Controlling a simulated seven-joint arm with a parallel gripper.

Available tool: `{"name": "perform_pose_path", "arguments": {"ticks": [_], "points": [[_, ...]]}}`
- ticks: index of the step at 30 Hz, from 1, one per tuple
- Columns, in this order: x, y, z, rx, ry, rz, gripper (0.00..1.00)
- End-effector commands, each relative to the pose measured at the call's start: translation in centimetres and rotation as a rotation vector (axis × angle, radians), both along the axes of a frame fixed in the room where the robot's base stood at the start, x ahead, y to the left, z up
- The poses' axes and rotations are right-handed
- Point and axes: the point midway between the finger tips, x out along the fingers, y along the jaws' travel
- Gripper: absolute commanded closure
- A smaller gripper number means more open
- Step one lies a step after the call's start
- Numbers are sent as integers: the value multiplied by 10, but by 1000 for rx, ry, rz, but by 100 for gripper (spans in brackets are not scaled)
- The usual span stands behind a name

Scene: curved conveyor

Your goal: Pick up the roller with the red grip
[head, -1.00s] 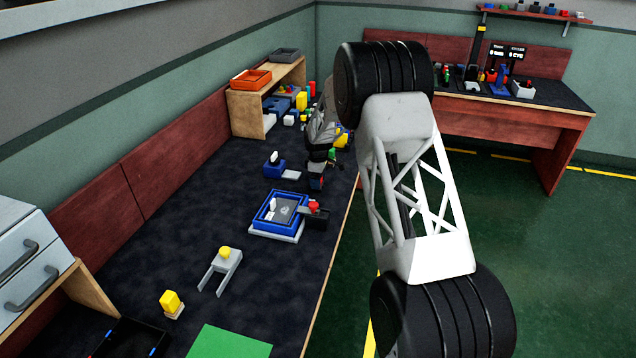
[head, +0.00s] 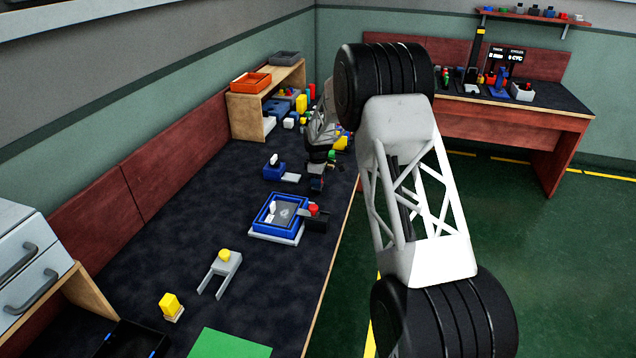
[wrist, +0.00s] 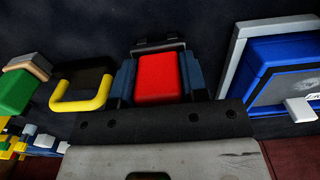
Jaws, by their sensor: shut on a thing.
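The roller's red grip (wrist: 157,77) shows in the middle of the wrist view, between the two dark blue fingers of my gripper (wrist: 155,84). The fingers are closed on its sides. A dark grey and black part, probably the roller end, shows just beyond the red grip. I cannot tell whether the roller touches the bench.
In the wrist view a yellow-edged black piece (wrist: 80,105) and a green block (wrist: 14,92) lie left. A grey fork-shaped holder (head: 222,268) stands nearer on the bench.

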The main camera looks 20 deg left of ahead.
Motion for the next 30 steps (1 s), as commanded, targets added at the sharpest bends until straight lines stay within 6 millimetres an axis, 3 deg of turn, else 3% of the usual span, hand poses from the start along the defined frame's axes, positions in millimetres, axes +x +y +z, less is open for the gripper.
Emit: {"name": "perform_pose_path", "arguments": {"ticks": [18, 30], "points": [[0, 0, 80, 1, -1, 0, 90], [0, 0, 95, 0, 0, 0, 90]]}}
